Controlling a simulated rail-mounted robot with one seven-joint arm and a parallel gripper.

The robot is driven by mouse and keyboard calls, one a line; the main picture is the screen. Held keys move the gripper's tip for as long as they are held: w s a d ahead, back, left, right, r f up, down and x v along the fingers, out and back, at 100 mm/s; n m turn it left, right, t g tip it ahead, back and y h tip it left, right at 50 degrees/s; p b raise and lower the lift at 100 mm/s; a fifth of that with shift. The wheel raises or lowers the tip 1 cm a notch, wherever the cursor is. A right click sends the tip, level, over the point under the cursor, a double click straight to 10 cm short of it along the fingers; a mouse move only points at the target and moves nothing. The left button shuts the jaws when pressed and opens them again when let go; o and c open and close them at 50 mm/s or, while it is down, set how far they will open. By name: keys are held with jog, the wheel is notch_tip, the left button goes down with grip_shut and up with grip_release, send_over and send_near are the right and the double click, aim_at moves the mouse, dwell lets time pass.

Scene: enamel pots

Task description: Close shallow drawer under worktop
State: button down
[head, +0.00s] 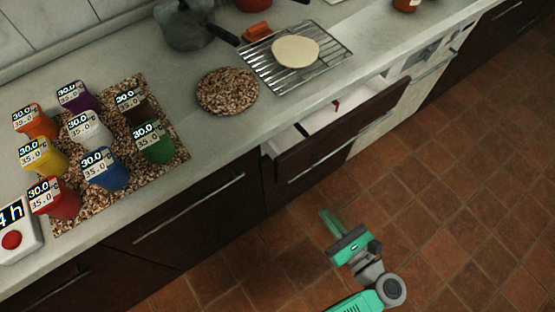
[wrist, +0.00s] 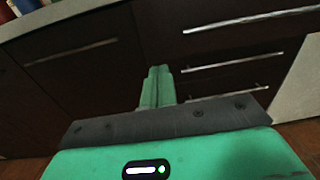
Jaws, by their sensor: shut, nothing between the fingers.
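The shallow drawer (head: 340,128) under the worktop is pulled out, with a dark brown front and a pale interior (head: 322,118). A small red item (head: 336,105) shows inside it. In the wrist view the dark drawer front (wrist: 235,30) with its long metal handle (wrist: 250,19) is at the upper right. My gripper (head: 326,215) is green, shut and empty. It is in front of the cabinets, lower than the open drawer and apart from it in the head view. In the wrist view its closed fingers (wrist: 157,85) point toward the dark cabinet fronts.
The worktop (head: 215,140) carries several coloured pots (head: 108,170) on a speckled mat, a round speckled mat (head: 228,91), a wire rack (head: 272,72) with a pale disc (head: 296,51), and a grey pan (head: 187,25). The tiled floor (head: 440,220) is clear.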

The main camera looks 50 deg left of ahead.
jog(key=b, duration=0.5)
send_near(287, 171)
jog(key=a, duration=0.5)
jog(key=shift+w+a+f, duration=0.1)
jog(key=shift+w+a, duration=0.1)
jog(key=shift+a, duration=0.15)
jog(key=shift+w+a+r, duration=0.1)
jog(key=shift+a+r, duration=0.1)
jog(key=shift+a, duration=0.35)
